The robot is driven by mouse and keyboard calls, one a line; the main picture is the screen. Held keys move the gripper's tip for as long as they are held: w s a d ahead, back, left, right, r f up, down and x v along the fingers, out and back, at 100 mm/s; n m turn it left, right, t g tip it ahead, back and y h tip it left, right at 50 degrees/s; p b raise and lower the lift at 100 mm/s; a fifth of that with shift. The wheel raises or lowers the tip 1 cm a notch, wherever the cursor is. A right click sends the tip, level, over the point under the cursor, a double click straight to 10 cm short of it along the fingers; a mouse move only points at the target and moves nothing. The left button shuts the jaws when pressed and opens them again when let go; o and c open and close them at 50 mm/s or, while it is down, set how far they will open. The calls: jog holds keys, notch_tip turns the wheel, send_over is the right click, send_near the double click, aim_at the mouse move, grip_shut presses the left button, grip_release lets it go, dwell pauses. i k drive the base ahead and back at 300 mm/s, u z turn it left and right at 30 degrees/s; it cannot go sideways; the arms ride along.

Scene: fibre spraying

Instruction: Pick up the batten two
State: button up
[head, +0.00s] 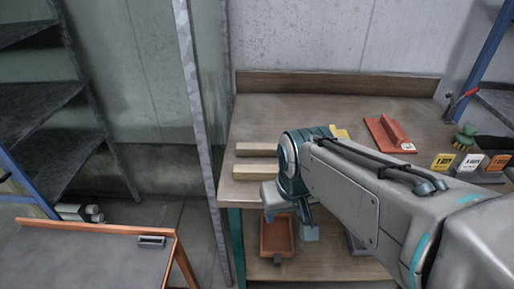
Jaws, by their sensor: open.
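Two pale wooden battens lie side by side on the left part of the workbench top, the rear batten (257,149) and the front batten (254,172). Nothing in the picture tells which is batten two. Their right ends are hidden behind my arm. My gripper (289,213) is at the front edge of the bench in the picture, to the right of and lower than the front batten's visible end. It is open, with nothing seen between its fingers. My wrist and forearm cover the middle of the bench.
The workbench (300,112) carries a red float (390,134), a yellow piece (340,131) and several small labelled boxes (442,162). An orange-brown tray (277,237) sits on the lower shelf. A metal post (195,110) and a framed board (95,255) stand left.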

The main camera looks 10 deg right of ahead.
aim_at(240, 172)
jog(key=u, duration=2.7)
jog(key=k, duration=0.7)
jog(key=z, duration=0.95)
